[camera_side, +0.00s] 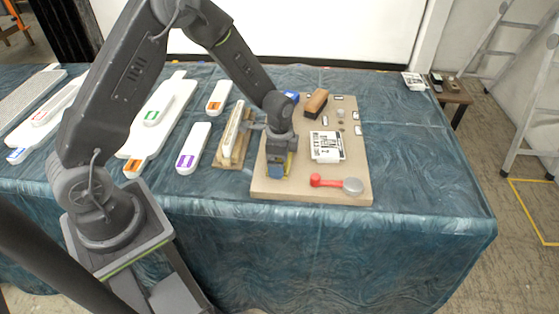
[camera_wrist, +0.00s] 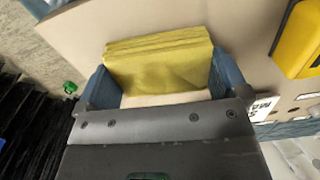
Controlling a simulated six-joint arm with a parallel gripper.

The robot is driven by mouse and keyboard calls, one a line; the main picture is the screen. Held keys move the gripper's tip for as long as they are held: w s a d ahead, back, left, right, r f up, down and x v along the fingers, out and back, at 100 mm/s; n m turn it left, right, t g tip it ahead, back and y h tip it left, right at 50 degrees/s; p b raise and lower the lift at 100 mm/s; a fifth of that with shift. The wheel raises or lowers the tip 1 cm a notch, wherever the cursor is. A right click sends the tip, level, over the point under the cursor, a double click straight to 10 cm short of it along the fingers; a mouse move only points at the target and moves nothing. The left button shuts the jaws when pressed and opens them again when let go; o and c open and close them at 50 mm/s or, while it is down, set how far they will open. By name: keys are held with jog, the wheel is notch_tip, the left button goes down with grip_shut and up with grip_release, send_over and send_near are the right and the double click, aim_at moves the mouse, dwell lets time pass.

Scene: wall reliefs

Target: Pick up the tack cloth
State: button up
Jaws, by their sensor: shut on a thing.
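The tack cloth (camera_wrist: 158,62) is a folded yellow pad of stacked layers. In the wrist view it lies between the two blue fingers of my gripper (camera_wrist: 163,78), which is shut on it. In the side view my gripper (camera_side: 279,168) points down over the left part of a tan board (camera_side: 340,195). Only a sliver of yellow shows at the fingers there, and the rest of the cloth is hidden. I cannot tell whether the cloth is clear of the board.
The board also holds a red-handled tool (camera_side: 337,184), a white printed packet (camera_side: 327,147), a brown block (camera_side: 316,103) and small pieces. A cream-coloured block (camera_side: 232,130) stands close left of my gripper. White long pieces (camera_side: 193,148) lie further left. The cloth-covered table (camera_side: 420,150) is clear at right.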

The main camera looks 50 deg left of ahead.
jog(key=shift+r, duration=0.45)
jog(key=r, duration=0.3)
jog(key=shift+s+a+r, duration=0.1)
jog(key=shift+a+r, duration=0.25)
jog(key=shift+r, duration=0.05)
jog(key=s+a+r, duration=0.5)
jog(key=a+r, duration=0.1)
jog(key=a, duration=0.3)
jog(key=shift+s+a+r, duration=0.15)
jog(key=shift+s+a, duration=0.05)
jog(key=shift+a, duration=0.05)
